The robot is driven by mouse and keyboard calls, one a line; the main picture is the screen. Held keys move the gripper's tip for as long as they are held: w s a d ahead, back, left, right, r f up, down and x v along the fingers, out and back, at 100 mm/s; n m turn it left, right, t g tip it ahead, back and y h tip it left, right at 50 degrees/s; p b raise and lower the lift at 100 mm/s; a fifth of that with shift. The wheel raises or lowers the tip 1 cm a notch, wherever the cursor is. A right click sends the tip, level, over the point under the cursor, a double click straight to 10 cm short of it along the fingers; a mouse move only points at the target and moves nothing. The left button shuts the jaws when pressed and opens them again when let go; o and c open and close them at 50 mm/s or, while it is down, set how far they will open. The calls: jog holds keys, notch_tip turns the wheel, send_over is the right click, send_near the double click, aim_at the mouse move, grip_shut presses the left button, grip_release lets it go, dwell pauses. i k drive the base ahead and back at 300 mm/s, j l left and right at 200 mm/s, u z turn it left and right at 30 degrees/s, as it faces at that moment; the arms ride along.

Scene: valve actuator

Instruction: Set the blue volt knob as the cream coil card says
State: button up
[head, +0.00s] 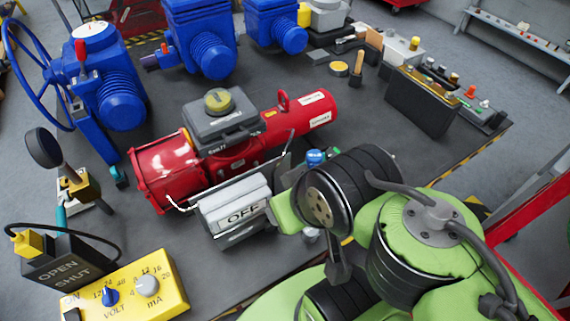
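The blue volt knob (110,297) is on the yellow box (160,302) at the lower left, above the word VOLT. Small scale numbers sit around it. Its pointer seems to face upward, but I cannot tell which number it meets. A grey mA knob (149,285) sits to its right. Two pale labels are on the red actuator's cylinder: one near its end (313,97) and one below it (320,119). Their writing is too small to read, and I cannot tell whether either is the cream coil card. My green and black arm fills the lower right; my gripper is not discernible.
The red actuator (165,170) lies mid-table, with a silver box marked OFF (240,213) before it. An OPEN/SHUT box (62,262) stands behind the yellow box. Blue actuators (115,85) stand at the back. Some dark table (170,255) is clear between the yellow and OFF boxes.

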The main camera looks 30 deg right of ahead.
aim_at(110, 297)
jog(key=u, duration=0.4)
jog(key=k+j+u, duration=0.1)
jog(key=u, duration=0.25)
jog(key=k+u, duration=0.1)
jog(key=u, duration=0.3)
jog(key=j+u, duration=0.15)
jog(key=u, duration=0.25)
